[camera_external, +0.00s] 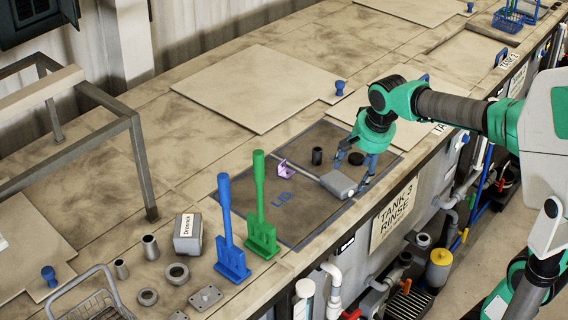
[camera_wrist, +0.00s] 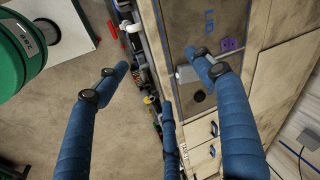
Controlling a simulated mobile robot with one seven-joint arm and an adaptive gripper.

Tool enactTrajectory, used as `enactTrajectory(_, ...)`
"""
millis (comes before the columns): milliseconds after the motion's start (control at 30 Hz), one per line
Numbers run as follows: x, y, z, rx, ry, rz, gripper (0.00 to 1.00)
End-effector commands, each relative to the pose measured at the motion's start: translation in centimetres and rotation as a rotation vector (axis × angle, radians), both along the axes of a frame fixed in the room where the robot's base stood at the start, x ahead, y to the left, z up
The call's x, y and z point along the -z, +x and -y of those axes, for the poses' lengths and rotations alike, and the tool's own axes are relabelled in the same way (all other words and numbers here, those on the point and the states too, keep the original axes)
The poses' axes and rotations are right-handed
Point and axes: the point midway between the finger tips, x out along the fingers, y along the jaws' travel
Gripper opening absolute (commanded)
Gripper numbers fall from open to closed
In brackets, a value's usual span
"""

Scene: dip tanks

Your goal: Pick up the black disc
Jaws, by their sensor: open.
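In the wrist view a small dark round thing (camera_wrist: 199,96), apparently the disc, lies on the panel close to the right finger. My gripper (camera_external: 351,171) is open and empty, pointing down above the panel; its fingers spread wide in the wrist view (camera_wrist: 158,62). I cannot tell its exact height over the disc.
Green (camera_external: 260,205) and blue (camera_external: 229,235) upright-handled tools stand to the left. A pale lid (camera_external: 256,88) lies behind.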

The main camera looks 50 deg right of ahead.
Motion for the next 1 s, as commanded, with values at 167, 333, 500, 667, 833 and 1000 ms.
enactTrajectory(167, -0.9, 4.0, 3.2, 0.186, 0.049, -0.023, 0.68)
enactTrajectory(333, -0.9, 7.4, 6.4, 0.364, 0.093, -0.042, 0.68)
enactTrajectory(500, -0.5, 10.6, 9.9, 0.543, 0.133, -0.059, 0.68)
enactTrajectory(667, 0.3, 13.3, 13.3, 0.712, 0.168, -0.074, 0.68)
enactTrajectory(833, 1.7, 15.9, 17.1, 0.893, 0.201, -0.089, 0.68)
enactTrajectory(1000, 3.4, 18.1, 21.0, 1.076, 0.230, -0.103, 0.68)
